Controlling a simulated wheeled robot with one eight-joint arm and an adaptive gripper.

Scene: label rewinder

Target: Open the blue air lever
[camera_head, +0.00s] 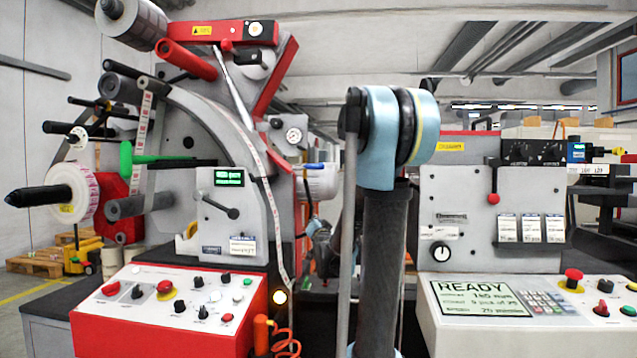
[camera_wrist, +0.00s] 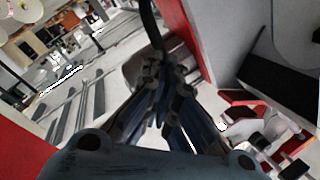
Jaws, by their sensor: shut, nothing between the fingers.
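A small blue piece (camera_head: 314,166) shows on top of a pale cylinder at the right side of the left machine, left of my arm; it may be the blue air lever, but it is too small to tell its position. Another blue part (camera_head: 577,153) sits at the far right behind the right machine. My gripper (camera_wrist: 163,95) shows in the wrist view with its dark fingers together and nothing between them. A dark curved bar (camera_wrist: 151,28) passes just beyond the fingertips; I cannot tell whether they touch.
The right machine (camera_head: 455,205) has a READY screen (camera_head: 475,298). An orange coiled hose (camera_head: 286,345) hangs between them. My upright arm blocks the gap's middle.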

